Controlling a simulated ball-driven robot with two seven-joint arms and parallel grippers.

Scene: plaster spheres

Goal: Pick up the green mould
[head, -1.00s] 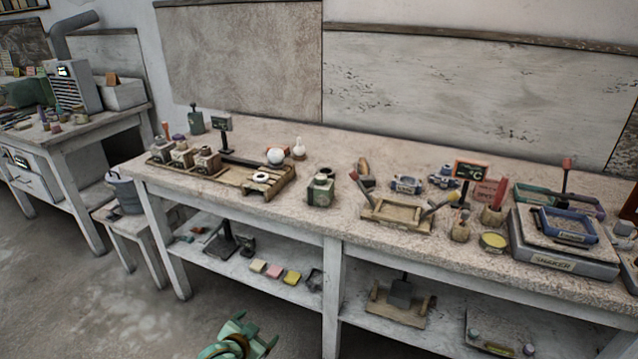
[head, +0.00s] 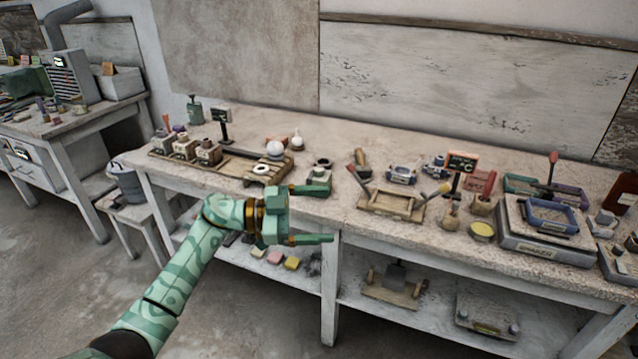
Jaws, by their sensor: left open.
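My right gripper is not in view.
The bench top behind the mould is fairly clear.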

